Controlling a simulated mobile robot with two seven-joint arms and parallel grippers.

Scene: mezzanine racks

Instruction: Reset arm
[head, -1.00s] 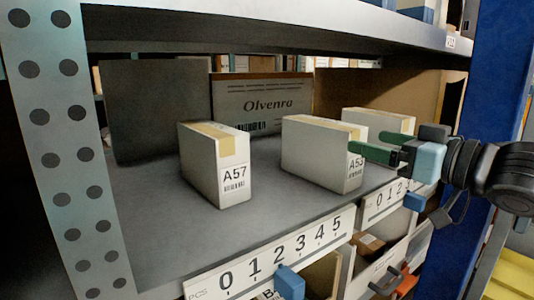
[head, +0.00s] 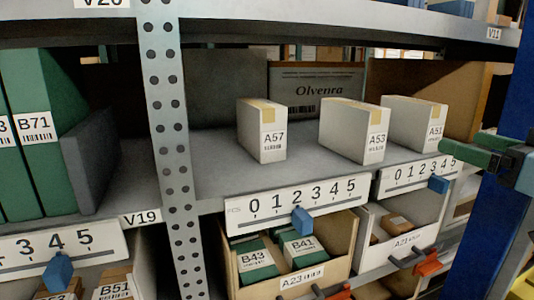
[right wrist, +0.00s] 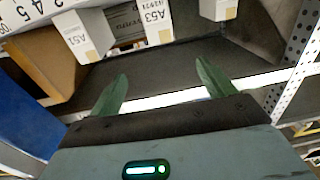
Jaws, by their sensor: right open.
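My right gripper (head: 480,146) is at the right edge of the head view, in front of the blue rack post and clear of the boxes. In the right wrist view its two green fingers (right wrist: 165,90) stand wide apart with nothing between them. White boxes A57 (head: 262,132), A53 (head: 350,132) and A51 (head: 413,124) stand upright on the grey shelf (head: 215,165). In the right wrist view, A51 (right wrist: 82,38) and A53 (right wrist: 152,22) show beyond the fingers. My left gripper is not in view.
A perforated post (head: 172,150) and a blue post (head: 497,215) flank the bay. Bins with boxes B43 (head: 250,262) and B41 (head: 300,248) sit below. Green binders (head: 35,160) stand at left. An Olvenra carton (head: 318,85) is at the back of the shelf.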

